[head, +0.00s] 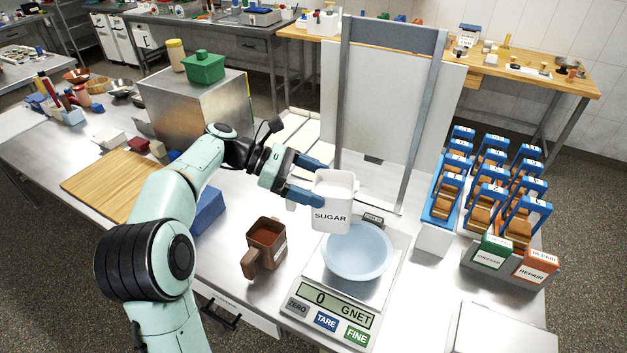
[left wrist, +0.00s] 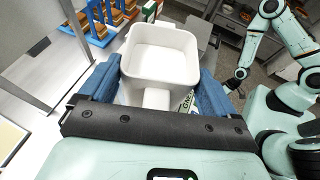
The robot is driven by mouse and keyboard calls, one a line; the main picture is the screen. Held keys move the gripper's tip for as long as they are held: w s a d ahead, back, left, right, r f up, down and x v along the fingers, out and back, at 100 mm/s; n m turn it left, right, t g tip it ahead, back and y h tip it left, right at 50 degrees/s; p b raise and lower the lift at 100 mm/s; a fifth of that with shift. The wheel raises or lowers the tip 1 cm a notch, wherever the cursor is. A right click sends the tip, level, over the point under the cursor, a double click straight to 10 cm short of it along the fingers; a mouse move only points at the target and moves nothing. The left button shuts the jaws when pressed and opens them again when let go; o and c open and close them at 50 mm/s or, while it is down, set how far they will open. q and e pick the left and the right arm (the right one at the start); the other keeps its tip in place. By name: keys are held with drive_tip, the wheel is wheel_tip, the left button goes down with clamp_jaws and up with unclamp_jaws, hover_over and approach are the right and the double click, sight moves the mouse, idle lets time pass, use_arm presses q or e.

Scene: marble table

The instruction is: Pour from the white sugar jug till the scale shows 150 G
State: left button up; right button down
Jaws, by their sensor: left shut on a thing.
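My left gripper (head: 305,183) is shut on the white sugar jug (head: 331,190), which carries the label SUGAR. The jug is upright, held above the back left side of the light blue bowl (head: 358,250). In the left wrist view the jug (left wrist: 160,60) sits between the blue fingers; its inside is all white, so I cannot tell how much sugar it holds. The bowl stands on the scale (head: 385,305) and looks empty. The scale's display (head: 335,302) reads 0 G NET. My right arm shows in the left wrist view, its gripper (left wrist: 234,84) too small to read.
A brown jug (head: 266,243) stands left of the scale. A grey frame with a white panel (head: 385,120) rises behind it. Blue racks (head: 490,180) and the CHECKED and REPAIR boxes (head: 510,262) stand to the right. A steel box (head: 195,105) and wooden board (head: 110,185) lie left.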

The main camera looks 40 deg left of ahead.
use_arm(q)
drive_tip(key=shift+w+f+y, duration=0.15)
drive_tip(key=shift+f+y, duration=0.25)
drive_tip(key=shift+f, duration=0.45)
drive_tip(key=shift+d+f+g+y, duration=0.1)
drive_tip(key=shift+f+g+y, duration=0.25)
drive_tip(key=shift+f, duration=0.4)
drive_tip(key=shift+r, duration=0.15)
drive_tip(key=shift+w+d+r+g+y, duration=0.1)
drive_tip(key=shift+d+r+g+y, duration=0.1)
drive_tip(key=shift+g+y, duration=0.45)
drive_tip(key=shift+d+r+g+y, duration=0.1)
drive_tip(key=shift+r+g+y, duration=0.15)
drive_tip(key=shift+y, duration=0.55)
drive_tip(key=shift+w+d+g+y, duration=0.25)
drive_tip(key=shift+d+g+y, duration=0.1)
drive_tip(key=shift+g+y, duration=0.55)
